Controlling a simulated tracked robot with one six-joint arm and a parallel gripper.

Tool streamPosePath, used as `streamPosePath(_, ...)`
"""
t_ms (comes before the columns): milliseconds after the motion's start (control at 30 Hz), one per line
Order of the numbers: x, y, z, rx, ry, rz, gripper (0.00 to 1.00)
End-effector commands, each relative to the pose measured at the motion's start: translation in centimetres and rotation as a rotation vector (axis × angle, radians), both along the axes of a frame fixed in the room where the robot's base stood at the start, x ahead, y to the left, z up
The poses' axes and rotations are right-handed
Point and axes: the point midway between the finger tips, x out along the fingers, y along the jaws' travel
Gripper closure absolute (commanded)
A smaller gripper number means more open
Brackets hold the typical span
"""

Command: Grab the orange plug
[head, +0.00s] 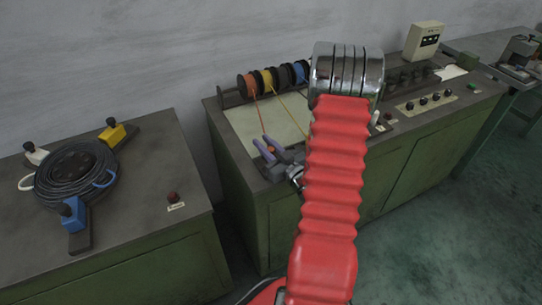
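My gripper (267,147) shows as two purple-grey fingers at the front left of the green machine's top. A bit of its chrome wrist shows beside my red arm. The fingertips look apart, with a gap between them. An orange wire (261,118) runs down from an orange spool (247,86) at the back and ends at or between the fingers. A small orange spot lies there, but I cannot tell whether it is the plug or only wire. No orange plug shows clearly. My arm hides part of the machine top.
Yellow, dark and blue spools (299,72) stand in the rack beside the orange one. A yellow wire (290,115) crosses the pale plate. On the left bench, a black cable coil (75,172) lies among yellow (112,133), white and blue blocks. Knobs line the machine's right.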

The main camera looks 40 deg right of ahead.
Motion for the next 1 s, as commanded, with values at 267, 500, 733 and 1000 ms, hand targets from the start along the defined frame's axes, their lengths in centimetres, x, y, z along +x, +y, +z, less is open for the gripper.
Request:
streamPosePath(267,-0.1,-0.1,0.0,0.000,0.000,-0.002,1.00)
streamPosePath(500,-0.1,-0.1,0.0,0.000,0.000,-0.002,1.00)
streamPosePath(733,0.0,-0.1,0.7,-0.001,-0.001,-0.001,1.00)
streamPosePath(1000,0.0,-0.1,3.4,-0.003,-0.003,-0.001,1.00)
